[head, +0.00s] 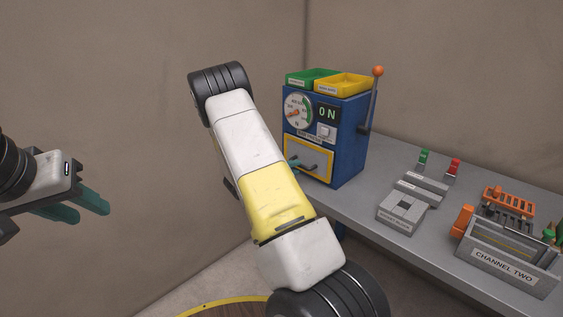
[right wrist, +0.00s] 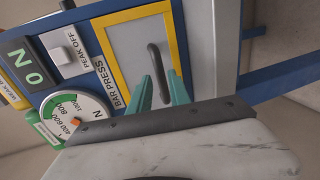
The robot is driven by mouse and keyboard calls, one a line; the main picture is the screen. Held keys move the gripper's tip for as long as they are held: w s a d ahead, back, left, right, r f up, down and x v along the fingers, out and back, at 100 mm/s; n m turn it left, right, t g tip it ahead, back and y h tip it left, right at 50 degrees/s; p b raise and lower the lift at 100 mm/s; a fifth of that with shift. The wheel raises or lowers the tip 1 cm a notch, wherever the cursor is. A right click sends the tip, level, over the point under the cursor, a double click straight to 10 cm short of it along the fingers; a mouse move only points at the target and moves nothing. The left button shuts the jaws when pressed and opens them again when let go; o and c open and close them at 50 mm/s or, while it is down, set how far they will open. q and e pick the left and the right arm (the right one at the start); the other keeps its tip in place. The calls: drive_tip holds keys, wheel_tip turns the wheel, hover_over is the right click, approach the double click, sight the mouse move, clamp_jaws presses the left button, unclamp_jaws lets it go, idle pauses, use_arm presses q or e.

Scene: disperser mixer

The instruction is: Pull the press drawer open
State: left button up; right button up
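The blue press (head: 340,137) stands on the grey bench, with a dial and a display reading ON. Its drawer front (head: 320,154) is grey in a yellow frame, low on the press; in the right wrist view the drawer front (right wrist: 129,50) bears a dark bar handle (right wrist: 156,65). The drawer looks flush with the press. My right gripper (right wrist: 161,79) is open, its teal fingers on either side of the handle's near end; contact cannot be told. In the head view my right arm hides most of that gripper. My left gripper (head: 94,214) is open and empty, far left of the press.
Green (head: 310,76) and yellow (head: 343,84) trays sit on the press. A lever with an orange knob (head: 378,71) rises at its right side. Grey fixtures (head: 404,210) and a CHANNEL TWO box (head: 503,268) stand further right on the bench (head: 360,205).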

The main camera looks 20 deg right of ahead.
sight(300, 166)
drive_tip(key=shift+x, duration=2.35)
drive_tip(key=shift+c, duration=0.4)
clamp_jaws()
